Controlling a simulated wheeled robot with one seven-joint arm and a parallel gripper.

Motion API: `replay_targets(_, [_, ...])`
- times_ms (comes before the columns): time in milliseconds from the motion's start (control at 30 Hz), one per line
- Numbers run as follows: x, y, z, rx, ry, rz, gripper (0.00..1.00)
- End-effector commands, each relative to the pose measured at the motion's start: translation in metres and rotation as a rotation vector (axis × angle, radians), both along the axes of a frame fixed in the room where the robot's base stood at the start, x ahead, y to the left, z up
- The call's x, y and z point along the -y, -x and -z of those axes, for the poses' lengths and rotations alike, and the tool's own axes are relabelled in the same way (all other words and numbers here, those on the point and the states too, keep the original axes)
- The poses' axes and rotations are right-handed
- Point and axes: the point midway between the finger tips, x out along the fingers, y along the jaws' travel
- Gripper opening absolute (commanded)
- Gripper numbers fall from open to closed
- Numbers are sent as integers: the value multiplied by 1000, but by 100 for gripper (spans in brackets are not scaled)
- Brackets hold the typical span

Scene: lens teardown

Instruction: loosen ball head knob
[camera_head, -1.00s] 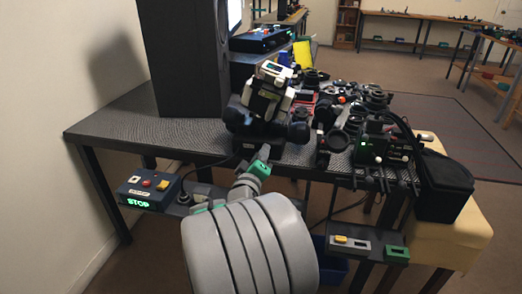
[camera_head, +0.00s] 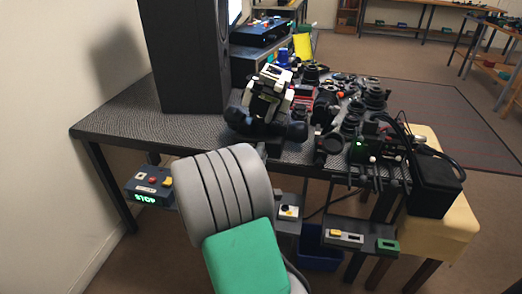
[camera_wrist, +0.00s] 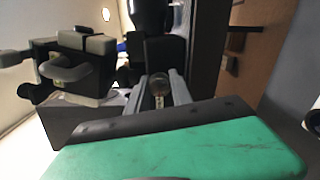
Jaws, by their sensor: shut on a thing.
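In the wrist view my gripper (camera_wrist: 162,92) has its two grey fingers on either side of a small round knob (camera_wrist: 160,82), brownish and partly hidden between them. The fingers are closed on it. A dark upright part (camera_wrist: 150,50) stands right behind the knob. In the head view a black-and-white device (camera_head: 268,95) sits on dark rounded supports (camera_head: 240,120) at the table's front edge; I take it for the ball head assembly. My arm covers most of the space below it, and the fingertips cannot be made out there.
A tall black cabinet (camera_head: 180,60) stands left on the table (camera_head: 110,128). Lenses and small parts crowd the right (camera_head: 345,110). Control boxes with buttons (camera_head: 150,185) hang at the front.

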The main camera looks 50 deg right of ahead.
Motion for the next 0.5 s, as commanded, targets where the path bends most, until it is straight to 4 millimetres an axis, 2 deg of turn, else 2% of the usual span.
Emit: replay_targets(500, [0,0,1,-73,30,0,0])
